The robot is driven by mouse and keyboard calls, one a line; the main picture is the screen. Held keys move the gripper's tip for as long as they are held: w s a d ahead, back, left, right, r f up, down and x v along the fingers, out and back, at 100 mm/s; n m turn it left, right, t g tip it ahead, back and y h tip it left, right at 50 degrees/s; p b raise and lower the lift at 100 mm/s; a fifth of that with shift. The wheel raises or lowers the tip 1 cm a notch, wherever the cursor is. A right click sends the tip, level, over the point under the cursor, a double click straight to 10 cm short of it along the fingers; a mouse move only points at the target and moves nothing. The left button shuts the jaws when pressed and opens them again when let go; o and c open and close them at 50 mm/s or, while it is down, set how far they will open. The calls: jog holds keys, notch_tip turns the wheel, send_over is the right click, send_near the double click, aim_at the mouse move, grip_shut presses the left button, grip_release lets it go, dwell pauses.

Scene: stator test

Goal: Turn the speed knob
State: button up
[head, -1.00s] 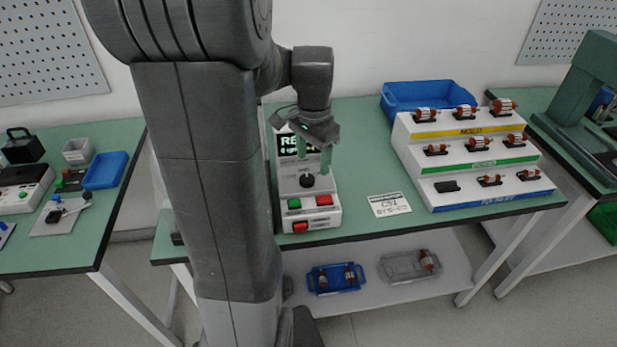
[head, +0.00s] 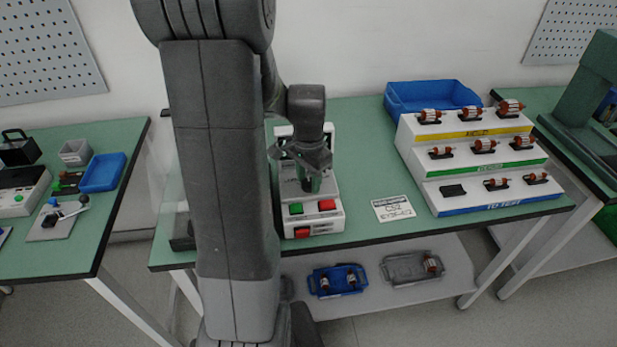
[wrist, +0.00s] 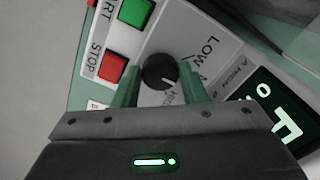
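The black speed knob (wrist: 159,72) sits on the sloped white panel of the test unit, with LOW printed beside it. A light pointer mark shows on its face. My gripper (wrist: 160,88) is over the panel, its two green fingers on either side of the knob. In the wrist view a small gap seems to show between the fingers and the knob; contact cannot be made out. In the head view my gripper (head: 313,188) hides the knob and most of the display. The white test unit (head: 335,226) stands at the table's front.
A green button (wrist: 136,12) and a red STOP button (wrist: 113,68) lie close to the knob. The lit display (wrist: 285,125) is on the other side. A stepped rack (head: 408,160) with rotors and a blue bin (head: 435,95) stand right, beyond a white card (head: 393,208).

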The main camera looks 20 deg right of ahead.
jog(key=c, duration=0.3)
jog(key=shift+n, duration=0.3)
jog(key=n, duration=0.4)
jog(key=shift+d+n, duration=0.1)
jog(key=shift+n, duration=2.6)
jog(key=o, duration=1)
